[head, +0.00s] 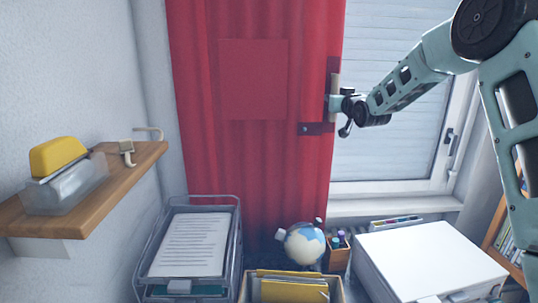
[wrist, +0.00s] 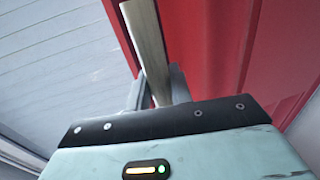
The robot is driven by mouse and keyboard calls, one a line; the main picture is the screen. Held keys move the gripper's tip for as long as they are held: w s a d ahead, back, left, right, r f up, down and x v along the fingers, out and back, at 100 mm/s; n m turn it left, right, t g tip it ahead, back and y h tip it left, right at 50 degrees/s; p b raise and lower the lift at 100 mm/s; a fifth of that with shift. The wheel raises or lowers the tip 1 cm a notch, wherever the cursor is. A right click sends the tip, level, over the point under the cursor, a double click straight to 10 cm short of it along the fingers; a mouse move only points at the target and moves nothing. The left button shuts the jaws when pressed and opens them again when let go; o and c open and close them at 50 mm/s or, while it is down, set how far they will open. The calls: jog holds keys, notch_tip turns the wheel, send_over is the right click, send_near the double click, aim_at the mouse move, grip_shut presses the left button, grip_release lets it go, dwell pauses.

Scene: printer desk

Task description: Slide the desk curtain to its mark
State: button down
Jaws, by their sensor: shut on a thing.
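The red curtain (head: 268,170) hangs in front of the window in the head view, covering its left part. A pale upright bar (head: 334,82) is at the curtain's right edge. My gripper (head: 335,104) is at that bar, reaching in from the right. In the wrist view my gripper (wrist: 155,92) is shut on the bar (wrist: 150,45), with a finger on each side. The curtain (wrist: 215,50) fills the right of that view. A squarish flat patch (head: 253,79) shows on the curtain. I cannot make out a mark for certain.
A wooden shelf (head: 118,181) with a yellow-topped box (head: 60,160) juts from the left wall. Below the curtain stand a paper tray (head: 238,240), a small globe (head: 303,244) and a pen box (head: 338,256). A white printer (head: 430,262) is at right. Bare window (head: 395,140) lies right of the curtain.

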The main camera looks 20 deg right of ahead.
jog(key=s+d+p, duration=0.2)
jog(key=d, duration=0.6)
jog(key=s+d+p, duration=0.2)
jog(key=s+d, duration=0.1)
jog(key=d, duration=0.6)
jog(key=shift+d, duration=0.15)
jog(key=c, duration=1.2)
grip_release()
jog(key=shift+c, duration=0.2)
dwell(0.5)
jog(key=s+b, duration=0.2)
jog(key=s, duration=0.5)
jog(key=shift+a, duration=0.4)
dwell(0.3)
dwell(0.4)
